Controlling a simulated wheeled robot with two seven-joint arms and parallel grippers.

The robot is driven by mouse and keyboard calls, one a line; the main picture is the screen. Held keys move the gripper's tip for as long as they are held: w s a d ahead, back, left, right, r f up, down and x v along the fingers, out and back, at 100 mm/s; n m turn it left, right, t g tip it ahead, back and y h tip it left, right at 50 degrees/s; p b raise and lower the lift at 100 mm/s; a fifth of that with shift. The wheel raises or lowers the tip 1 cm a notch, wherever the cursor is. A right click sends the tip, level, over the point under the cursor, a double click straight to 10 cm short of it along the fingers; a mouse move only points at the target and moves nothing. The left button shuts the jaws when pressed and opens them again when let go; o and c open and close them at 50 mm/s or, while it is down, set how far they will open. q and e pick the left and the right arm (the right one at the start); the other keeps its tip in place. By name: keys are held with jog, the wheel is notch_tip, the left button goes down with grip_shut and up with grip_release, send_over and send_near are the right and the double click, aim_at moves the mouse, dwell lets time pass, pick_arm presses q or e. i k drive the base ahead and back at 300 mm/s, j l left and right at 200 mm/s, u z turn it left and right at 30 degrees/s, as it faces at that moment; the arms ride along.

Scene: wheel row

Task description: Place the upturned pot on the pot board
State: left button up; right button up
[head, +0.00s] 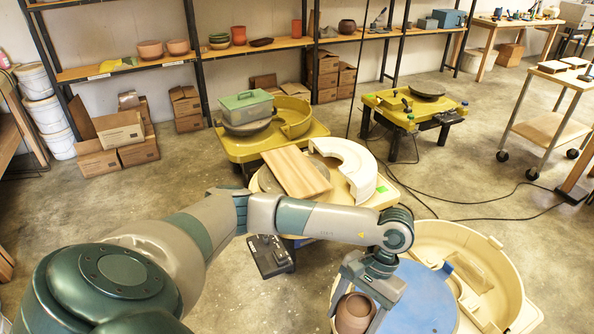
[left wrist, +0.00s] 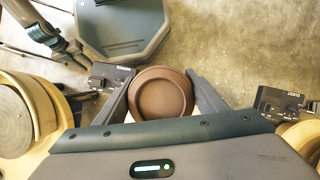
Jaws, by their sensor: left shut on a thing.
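A reddish-brown round pot (head: 354,313) is between the fingers of my left gripper (head: 364,300), at the bottom of the head view. In the left wrist view the pot (left wrist: 162,94) shows as a brown disc with a raised ring, and the fingers flank it on both sides. My left gripper is shut on the pot. Its lower side is hidden. A pale wooden board (head: 293,172) lies tilted in the picture on the middle wheel, away from the gripper. In the left wrist view, part of my right arm with its gripper (left wrist: 75,55) shows at upper left, its jaws unclear.
A blue disc (head: 425,300) on the near wheel, with a cream splash pan (head: 505,275), lies right beside the gripper. A white curved pan part (head: 352,165) stands next to the wooden board. A green box (head: 247,105) sits on the wheel behind. Cables cross the floor.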

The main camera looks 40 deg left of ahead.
aim_at(293, 168)
jog(key=z, duration=3.25)
jog(key=k+z, duration=0.25)
jog(key=k, duration=0.6)
jog(key=k+l+z, duration=0.2)
jog(key=k, duration=0.7)
jog(key=k+z, duration=0.4)
jog(key=k, duration=0.65)
